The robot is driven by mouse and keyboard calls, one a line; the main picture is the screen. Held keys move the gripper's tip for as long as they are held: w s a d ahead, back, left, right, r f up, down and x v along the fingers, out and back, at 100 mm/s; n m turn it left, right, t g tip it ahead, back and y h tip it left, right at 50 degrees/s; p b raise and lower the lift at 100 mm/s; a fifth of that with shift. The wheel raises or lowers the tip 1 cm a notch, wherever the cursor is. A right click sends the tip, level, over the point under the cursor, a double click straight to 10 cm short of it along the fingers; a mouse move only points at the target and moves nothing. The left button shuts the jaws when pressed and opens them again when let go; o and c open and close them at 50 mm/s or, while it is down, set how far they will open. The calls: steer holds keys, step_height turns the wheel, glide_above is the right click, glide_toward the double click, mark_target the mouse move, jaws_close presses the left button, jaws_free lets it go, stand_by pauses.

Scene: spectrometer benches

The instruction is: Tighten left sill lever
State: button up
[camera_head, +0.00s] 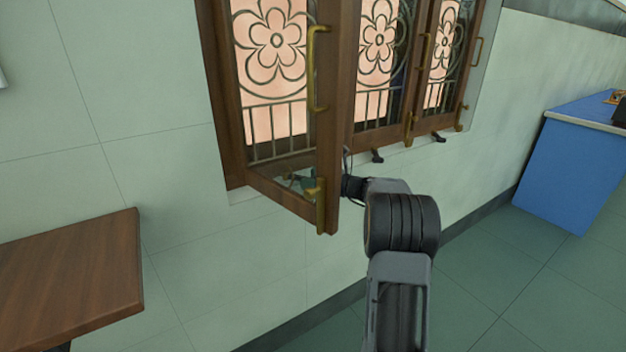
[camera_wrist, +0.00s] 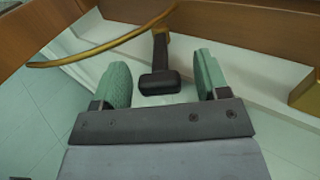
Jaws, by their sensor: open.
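The black sill lever (camera_wrist: 159,82) shows in the wrist view, with a thin stem and a wide block-shaped end toward me. My gripper (camera_wrist: 161,68) is open, with one green finger on each side of the lever and a gap visible on both sides. In the head view my gripper (camera_head: 306,183) is partly hidden behind the open wooden window sash (camera_head: 333,130). The left sill lever cannot be made out there. Two other black levers, the middle one (camera_head: 377,156) and the right one (camera_head: 438,137), show below the window frame.
A curved brass rod (camera_wrist: 105,47) crosses the upper left of the wrist view, close to the lever. The open sash carries a brass handle (camera_head: 313,70) and latch (camera_head: 320,205). A wooden table (camera_head: 70,275) stands left, a blue bench (camera_head: 575,165) right.

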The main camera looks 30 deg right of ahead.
steer(key=p+v, duration=0.2)
steer(key=v, duration=1.1)
steer(key=shift+s+d+p, duration=0.25)
steer(key=shift+s+p, duration=0.05)
